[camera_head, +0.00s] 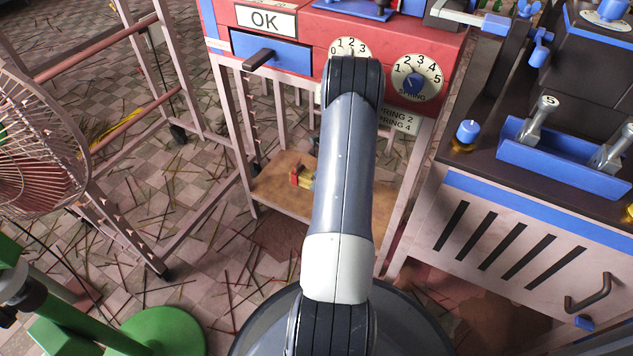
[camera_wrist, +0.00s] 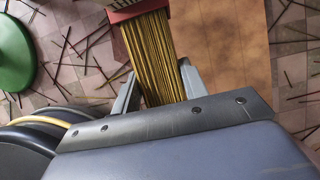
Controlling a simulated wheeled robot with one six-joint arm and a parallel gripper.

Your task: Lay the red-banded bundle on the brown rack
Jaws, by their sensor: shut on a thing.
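The red-banded bundle of thin yellow-brown sticks (camera_wrist: 150,45) lies between the fingers of my gripper (camera_wrist: 158,88) in the wrist view. My gripper is shut on it, and the red band shows past the fingertips at the top edge. In the head view a small red and yellow part of the bundle (camera_head: 301,178) shows left of my arm, in front of the stand's wooden shelf. My arm hides the gripper there. A pinkish-brown rack with rails (camera_head: 115,52), which looks like the brown rack, stands at upper left. No bundle shows on its visible rails.
A red machine (camera_head: 285,22) with dials stands ahead on legs above a wooden shelf (camera_head: 272,190). A dark-topped cabinet (camera_head: 490,235) is at right. A fan (camera_head: 35,150) stands in front of the rack at left. Loose sticks litter the checkered floor.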

